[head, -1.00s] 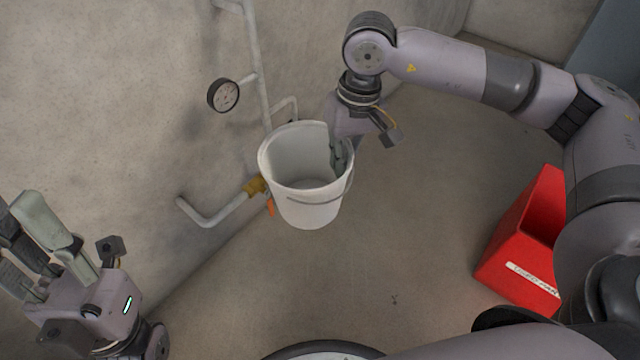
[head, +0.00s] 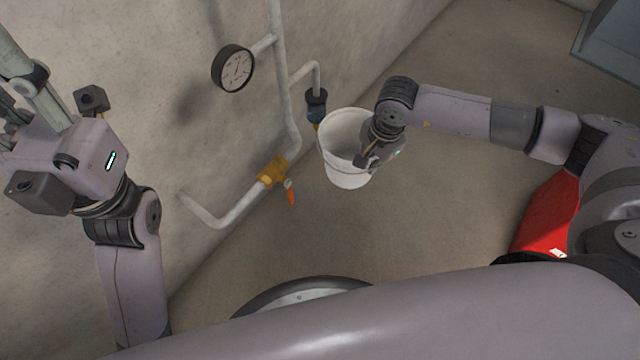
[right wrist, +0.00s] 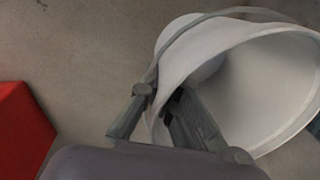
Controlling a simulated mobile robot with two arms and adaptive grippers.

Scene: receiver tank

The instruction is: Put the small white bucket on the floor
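The small white bucket (head: 343,172) is right of centre in the head view, close to the wall pipes, with its opening up. Its pale inside and rim also show in the right wrist view (right wrist: 265,85). My right gripper (head: 366,156) is at the bucket's right rim. In the right wrist view its fingers (right wrist: 163,105) sit on either side of the bucket wall, shut on it. The floor (head: 420,215) spreads below; I cannot tell whether the bucket's base touches it. My left gripper (head: 28,95) is raised at the far left, away from the bucket, its fingertips out of frame.
A pressure gauge (head: 233,68), a blue-grey fitting (head: 316,106) and a yellow valve with an orange handle (head: 273,173) are on pipes along the wall, left of the bucket. A red container (head: 548,220) stands at the right. The floor between is clear.

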